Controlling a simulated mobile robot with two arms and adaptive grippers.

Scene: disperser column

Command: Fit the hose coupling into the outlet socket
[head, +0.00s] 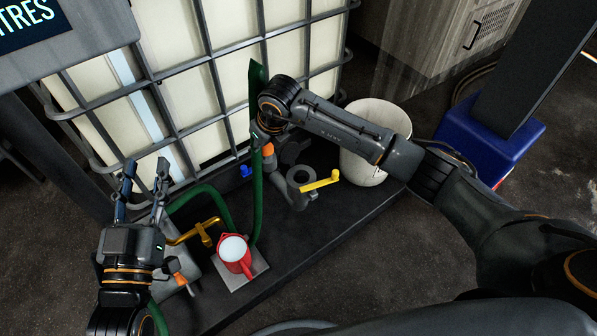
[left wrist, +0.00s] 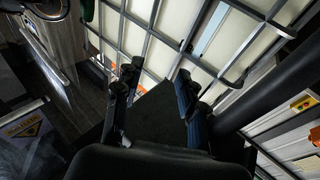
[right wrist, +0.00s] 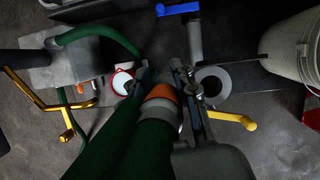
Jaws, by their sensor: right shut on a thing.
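My right gripper (head: 265,138) is shut on the green hose's coupling (head: 267,150), which has an orange band. In the right wrist view, the coupling (right wrist: 163,92) sits between the fingers, with the green hose (right wrist: 118,148) running toward the camera. A grey round opening beside a yellow lever, seemingly the outlet socket (head: 300,176), lies below and right of the coupling in the head view. In the right wrist view, the socket (right wrist: 212,86) shows right of the coupling, apart from it. My left gripper (head: 143,172) is open and empty, in front of the tank cage; its fingers (left wrist: 157,92) stand apart.
A caged tank (head: 215,85) stands behind. A pale bucket (head: 375,120) stands right of the socket. A blue valve handle (right wrist: 180,8) is near the socket.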

